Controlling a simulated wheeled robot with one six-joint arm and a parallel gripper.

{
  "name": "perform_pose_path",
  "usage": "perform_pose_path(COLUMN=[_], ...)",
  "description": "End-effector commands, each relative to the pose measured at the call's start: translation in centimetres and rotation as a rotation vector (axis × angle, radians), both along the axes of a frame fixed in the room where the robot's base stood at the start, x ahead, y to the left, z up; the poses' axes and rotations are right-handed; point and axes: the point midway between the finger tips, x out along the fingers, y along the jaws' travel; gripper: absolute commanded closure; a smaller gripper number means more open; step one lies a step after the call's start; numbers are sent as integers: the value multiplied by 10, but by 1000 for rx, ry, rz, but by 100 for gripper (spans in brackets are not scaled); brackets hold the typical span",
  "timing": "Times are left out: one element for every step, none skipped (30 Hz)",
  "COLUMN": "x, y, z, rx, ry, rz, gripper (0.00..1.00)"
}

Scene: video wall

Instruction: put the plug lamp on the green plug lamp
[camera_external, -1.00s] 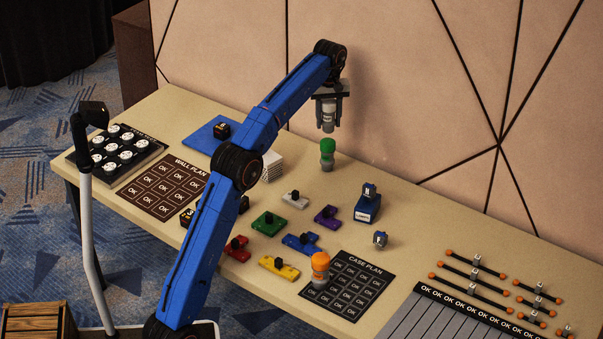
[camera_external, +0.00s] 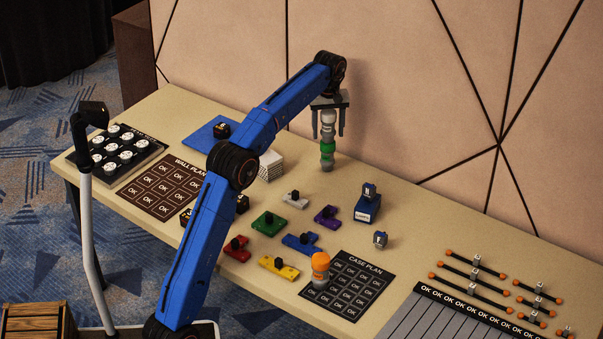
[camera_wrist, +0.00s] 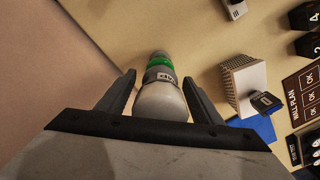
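The plug lamp (camera_external: 328,119), whitish with a grey band, stands upright on top of the green plug lamp (camera_external: 327,148) near the back of the table. The two look touching and in line. My gripper (camera_external: 328,133) is open, one finger on each side of the pale lamp with a gap on both sides. In the wrist view the pale lamp (camera_wrist: 160,103) sits between the spread fingers (camera_wrist: 160,85), with the green plug lamp (camera_wrist: 160,62) beyond it, partly hidden.
An orange-topped lamp (camera_external: 320,266) stands on the edge of the case plan mat (camera_external: 350,290). A white stack (camera_external: 270,164) is left of the lamps. Coloured plug pieces and a blue box (camera_external: 367,208) lie in front. The wall (camera_external: 400,90) rises close behind.

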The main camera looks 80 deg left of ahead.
Motion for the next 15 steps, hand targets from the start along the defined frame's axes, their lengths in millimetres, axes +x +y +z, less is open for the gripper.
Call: perform_pose_path(x=[0,0,0,0,0,0,0,0,0,0,1,1,1,1,1], y=[0,0,0,0,0,0,0,0,0,0,1,1,1,1,1], z=[0,0,0,0,0,1,1,3,5,7,10,14,18,22,28], rx=[0,0,0,0,0,0,0,0,1,1,1,2,1,2,1], ry=[0,0,0,0,0,0,0,0,-1,-1,-1,-1,-1,-2,-1], rz=[0,0,0,0,0,0,0,0,0,0,0,0,0,0,0], gripper=[40,40,40,40,40,40,40,40,40,40,40,40,40,40,40])
